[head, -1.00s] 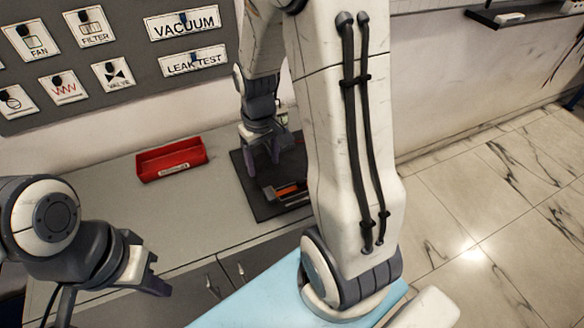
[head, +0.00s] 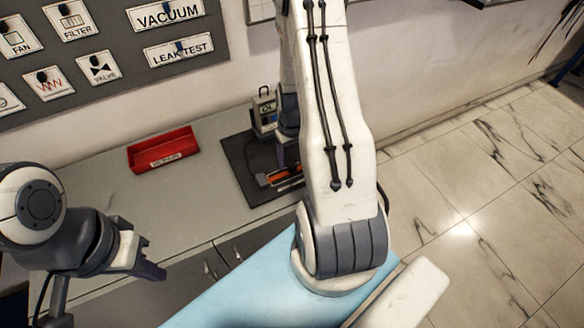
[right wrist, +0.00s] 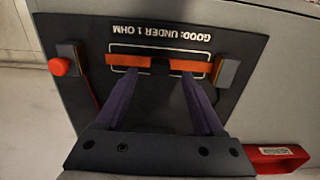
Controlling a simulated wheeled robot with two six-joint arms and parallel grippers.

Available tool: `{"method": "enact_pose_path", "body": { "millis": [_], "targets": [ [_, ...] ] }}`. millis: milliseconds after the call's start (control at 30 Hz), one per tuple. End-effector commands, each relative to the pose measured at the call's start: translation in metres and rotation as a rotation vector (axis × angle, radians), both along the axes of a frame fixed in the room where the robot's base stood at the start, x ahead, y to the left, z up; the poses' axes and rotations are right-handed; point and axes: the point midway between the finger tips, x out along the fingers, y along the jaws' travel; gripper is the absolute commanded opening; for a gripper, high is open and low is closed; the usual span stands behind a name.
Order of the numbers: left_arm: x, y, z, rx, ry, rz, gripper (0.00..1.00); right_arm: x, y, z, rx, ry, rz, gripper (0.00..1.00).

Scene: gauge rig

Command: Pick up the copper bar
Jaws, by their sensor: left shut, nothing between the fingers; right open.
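The copper bar (right wrist: 130,61) lies across a black board (right wrist: 240,60) in the right wrist view, with a dark part at its middle. It sits between two end blocks and is partly seen in the head view (head: 283,175). My right gripper (right wrist: 158,77) is open, its two fingers pointing at the bar, with tips apart near its lower edge in the picture. I cannot tell the height between tips and bar. In the head view my right arm hides most of this gripper. My left gripper (head: 155,270) is shut and empty, far left of the board.
A red bin (head: 163,152) stands on the grey counter (head: 100,185), left of the board. A small meter with a handle (head: 264,110) stands at the board's back. A red knob (right wrist: 59,66) sits beside one end block. The counter between bin and front edge is clear.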

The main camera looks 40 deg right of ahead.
Motion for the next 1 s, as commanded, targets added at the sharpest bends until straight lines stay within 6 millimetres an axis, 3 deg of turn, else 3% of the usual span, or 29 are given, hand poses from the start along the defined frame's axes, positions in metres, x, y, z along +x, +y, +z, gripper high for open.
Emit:
{"method": "enact_pose_path", "body": {
  "millis": [200,467,600,667,1000],
  "targets": [
    [0.0,0.0,0.006,0.0,0.0,0.0,0.0,0.0,0.0,-0.023,0.001,0.001,0.0,0.7],
    [0.0,0.0,0.006,0.0,0.0,0.0,0.0,0.0,0.0,-0.026,0.0,-0.001,0.0,0.7],
    [0.0,0.0,0.006,0.0,0.0,0.0,0.0,0.0,0.0,-0.026,0.0,-0.001,0.0,0.2],
    [0.0,0.0,0.006,0.0,0.0,0.0,0.0,0.0,0.0,-0.026,0.0,-0.001,0.0,0.0],
    [0.0,0.0,0.005,0.0,0.0,0.0,0.0,0.0,0.0,-0.025,0.0,-0.001,0.0,0.0]
  ]
}}
